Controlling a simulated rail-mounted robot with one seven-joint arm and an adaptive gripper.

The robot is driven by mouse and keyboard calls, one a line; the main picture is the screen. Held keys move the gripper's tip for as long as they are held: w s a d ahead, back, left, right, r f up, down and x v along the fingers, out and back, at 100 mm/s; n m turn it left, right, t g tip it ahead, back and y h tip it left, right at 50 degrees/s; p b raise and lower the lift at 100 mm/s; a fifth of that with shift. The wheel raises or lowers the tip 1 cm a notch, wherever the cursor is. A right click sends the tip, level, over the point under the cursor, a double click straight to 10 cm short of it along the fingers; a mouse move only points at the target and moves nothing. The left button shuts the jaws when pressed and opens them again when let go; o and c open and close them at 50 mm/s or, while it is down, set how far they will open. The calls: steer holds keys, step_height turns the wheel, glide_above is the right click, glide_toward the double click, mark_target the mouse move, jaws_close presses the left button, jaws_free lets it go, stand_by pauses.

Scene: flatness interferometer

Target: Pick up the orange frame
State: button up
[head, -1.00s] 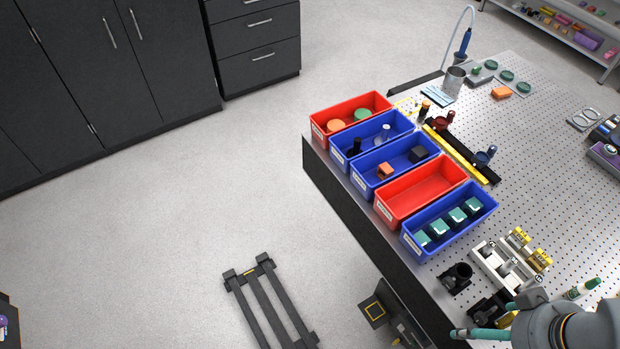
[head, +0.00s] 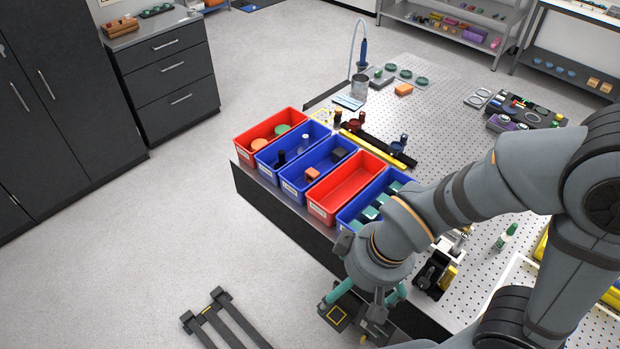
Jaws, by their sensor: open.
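A small orange block-like piece (head: 312,174) lies in the third bin, a blue one (head: 290,194). An orange rounded block (head: 403,89) lies on the perforated table top farther back. I cannot tell from this distance which of these is a frame. My gripper (head: 362,308) hangs beyond the table's near edge at the lower middle, in front of the bins. It is open, with teal fingers apart, and no object shows between them. It is well away from all the orange pieces.
A red bin (head: 320,212) looks empty. The last blue bin (head: 347,216), holding teal blocks, is partly hidden by my arm. A yellow-and-black rail (head: 378,146) lies behind the bins. A metal cup (head: 359,86) stands at the back. Open floor lies left of the table.

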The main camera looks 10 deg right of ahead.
stand_by(0.4)
steer(key=c, duration=1.5)
